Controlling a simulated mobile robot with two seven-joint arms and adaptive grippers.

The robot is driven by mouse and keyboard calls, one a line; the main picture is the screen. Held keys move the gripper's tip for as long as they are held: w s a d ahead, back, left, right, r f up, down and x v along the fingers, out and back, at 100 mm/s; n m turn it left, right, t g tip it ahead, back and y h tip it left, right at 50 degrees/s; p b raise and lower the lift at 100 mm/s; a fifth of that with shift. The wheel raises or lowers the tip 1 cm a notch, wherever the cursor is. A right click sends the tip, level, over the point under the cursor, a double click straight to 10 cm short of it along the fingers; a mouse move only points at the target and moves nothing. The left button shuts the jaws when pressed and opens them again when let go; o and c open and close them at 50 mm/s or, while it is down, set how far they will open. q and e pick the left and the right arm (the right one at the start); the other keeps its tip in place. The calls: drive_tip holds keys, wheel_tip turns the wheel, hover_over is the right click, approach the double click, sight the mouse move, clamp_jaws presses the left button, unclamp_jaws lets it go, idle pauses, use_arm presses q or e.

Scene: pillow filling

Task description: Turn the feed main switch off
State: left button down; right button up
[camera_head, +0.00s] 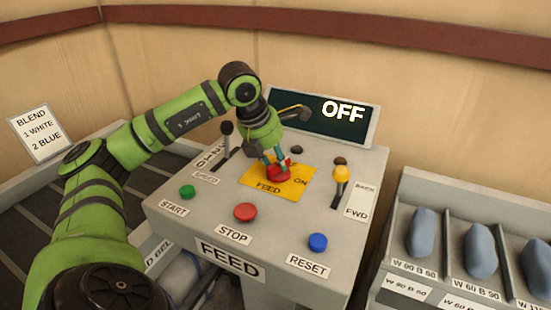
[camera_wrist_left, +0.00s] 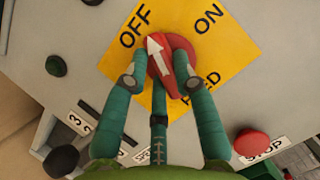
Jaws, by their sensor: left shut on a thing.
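The feed main switch is a red rotary knob (camera_head: 279,176) on a yellow plate (camera_head: 298,186) marked FEED, ON and OFF. In the left wrist view the knob (camera_wrist_left: 178,50) carries a white arrow whose tip points to the OFF side. My left gripper (camera_head: 272,162) reaches down onto the knob, and its teal fingers (camera_wrist_left: 163,84) are closed on its handle. The gripper and arm hide part of the plate in the head view. The display (camera_head: 320,118) behind the panel reads OFF. My right gripper is not in view.
The grey panel also bears a green START button (camera_head: 187,192), a red STOP button (camera_head: 245,212), a blue RESET button (camera_head: 318,242), a black-knobbed lever (camera_head: 226,128) and a yellow-knobbed lever (camera_head: 341,173). A rack with blue-grey pillows (camera_head: 480,250) stands at right.

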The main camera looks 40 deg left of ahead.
use_arm(q)
drive_tip(key=shift+s+d+n+y, duration=0.1)
drive_tip(key=shift+n+y, duration=0.3)
drive_tip(key=shift+n, duration=0.7)
drive_tip(key=shift+d+n+y, duration=0.1)
drive_tip(key=shift+n+y, duration=0.3)
drive_tip(key=shift+n, duration=0.7)
drive_tip(key=shift+a, duration=0.1)
drive_tip(key=c, duration=1)
unclamp_jaws()
drive_tip(key=shift+r, duration=0.15)
drive_tip(key=v, duration=1.1)
drive_tip(key=shift+r, duration=0.35)
